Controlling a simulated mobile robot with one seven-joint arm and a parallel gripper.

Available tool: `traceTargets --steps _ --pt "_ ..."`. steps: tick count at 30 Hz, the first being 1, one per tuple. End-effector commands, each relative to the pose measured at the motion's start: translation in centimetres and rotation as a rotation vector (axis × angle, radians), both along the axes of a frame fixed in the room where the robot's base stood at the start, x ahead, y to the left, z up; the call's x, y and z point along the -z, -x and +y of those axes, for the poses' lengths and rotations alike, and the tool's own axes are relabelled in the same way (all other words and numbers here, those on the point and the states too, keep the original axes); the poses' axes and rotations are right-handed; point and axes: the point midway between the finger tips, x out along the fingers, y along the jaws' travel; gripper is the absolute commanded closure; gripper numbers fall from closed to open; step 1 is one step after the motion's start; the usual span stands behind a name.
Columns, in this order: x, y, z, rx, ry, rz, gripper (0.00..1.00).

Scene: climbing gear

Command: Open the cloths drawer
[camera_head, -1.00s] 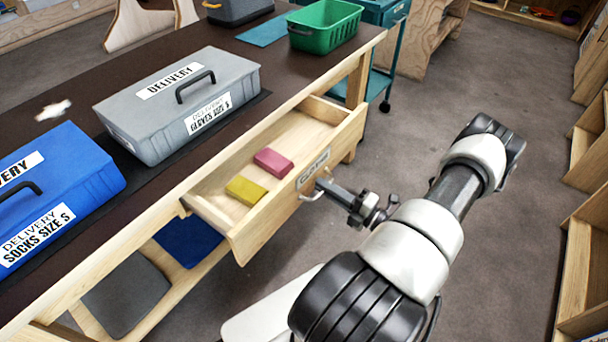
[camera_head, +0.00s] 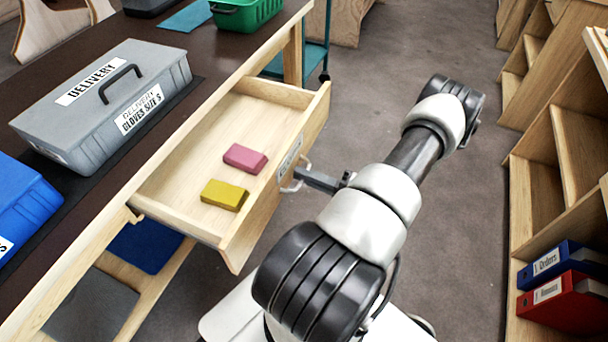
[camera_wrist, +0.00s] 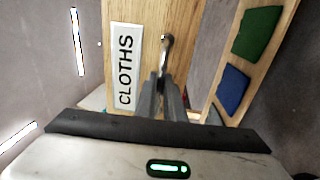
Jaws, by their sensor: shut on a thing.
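The cloths drawer (camera_head: 235,225) is a light wooden drawer pulled well out from under the dark-topped table. A pink cloth (camera_head: 245,158) and a yellow cloth (camera_head: 224,195) lie inside it. In the wrist view its front carries a white label reading CLOTHS (camera_wrist: 125,66). A metal bar handle (camera_wrist: 166,50) is beside the label; the handle also shows in the head view (camera_head: 303,172). My gripper (camera_wrist: 164,82) is shut on the handle, at its end near the gripper. In the head view my gripper (camera_head: 308,178) reaches the drawer front from the right.
A grey delivery box (camera_head: 75,125) and a blue box (camera_head: 22,205) stand on the table (camera_head: 165,55), with a green basket (camera_head: 248,14) at the back. Shelves with binders (camera_head: 560,300) stand at the right.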

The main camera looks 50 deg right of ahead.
Motion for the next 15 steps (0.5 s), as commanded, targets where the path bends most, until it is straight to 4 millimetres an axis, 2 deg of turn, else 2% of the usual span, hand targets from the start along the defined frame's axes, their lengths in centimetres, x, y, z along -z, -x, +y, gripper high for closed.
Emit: traceTargets --steps 1,4,15 --pt "0.04 0.0 0.03 -0.001 -0.001 0.001 0.88" --pt "0.04 -0.01 0.02 -0.001 -0.001 0.001 0.73" --pt "0.04 0.39 -0.2 0.001 0.001 0.0 0.73"
